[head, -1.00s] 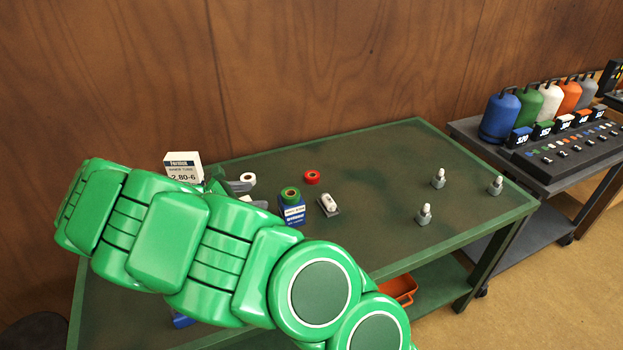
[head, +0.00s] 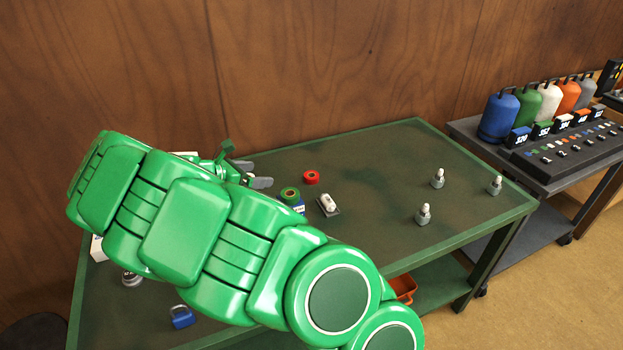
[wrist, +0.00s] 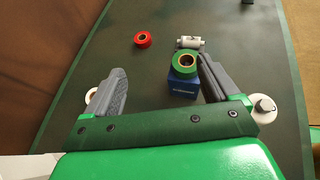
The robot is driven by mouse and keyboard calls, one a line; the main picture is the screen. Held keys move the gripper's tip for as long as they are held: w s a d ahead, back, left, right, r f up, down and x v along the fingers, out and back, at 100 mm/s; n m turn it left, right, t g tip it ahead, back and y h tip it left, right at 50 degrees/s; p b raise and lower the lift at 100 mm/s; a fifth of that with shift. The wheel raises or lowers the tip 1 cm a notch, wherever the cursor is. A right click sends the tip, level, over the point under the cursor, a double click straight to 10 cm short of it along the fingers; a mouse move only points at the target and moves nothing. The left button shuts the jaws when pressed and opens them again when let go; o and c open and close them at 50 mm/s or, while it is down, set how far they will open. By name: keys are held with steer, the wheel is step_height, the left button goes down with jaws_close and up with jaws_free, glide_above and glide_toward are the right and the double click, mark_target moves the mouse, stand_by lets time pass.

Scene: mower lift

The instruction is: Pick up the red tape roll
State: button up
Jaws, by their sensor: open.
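The red tape roll (head: 311,177) lies flat on the green table, near the back edge by the wooden wall. It also shows in the wrist view (wrist: 142,39), beyond the fingertips and left of the green tape roll. My gripper (head: 262,174) is open and empty, to the left of the red roll in the head view. In the wrist view my gripper's fingers (wrist: 162,77) are spread wide. The green tape roll (wrist: 187,61) sits on a blue box (wrist: 183,84), close to the right finger.
A white part on a small plate (head: 328,204) is right of the green roll. A white roll (wrist: 91,95) is partly hidden behind the left finger. Several grey-white bottles (head: 424,214) stand at right. A blue padlock (head: 181,317) lies in front.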

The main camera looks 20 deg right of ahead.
steer(key=w+d+f+n+t+y, duration=0.2)
steer(key=w+d+n+t+y, duration=0.4)
steer(key=w+d, duration=0.75)
steer(key=s+d+r+n+t+y, duration=0.3)
steer(key=s+d+n+y, duration=0.4)
steer(key=d+n+y, duration=0.45)
steer(key=h, duration=0.2)
glide_toward(312, 176)
steer(key=shift+w+d+y, duration=0.15)
steer(key=shift+w+y, duration=0.1)
steer(key=shift+w, duration=0.65)
steer(key=shift+f+x, duration=0.25)
steer(key=shift+x, duration=3.15)
steer(key=shift+w+a+f, duration=0.25)
steer(key=shift+w, duration=0.1)
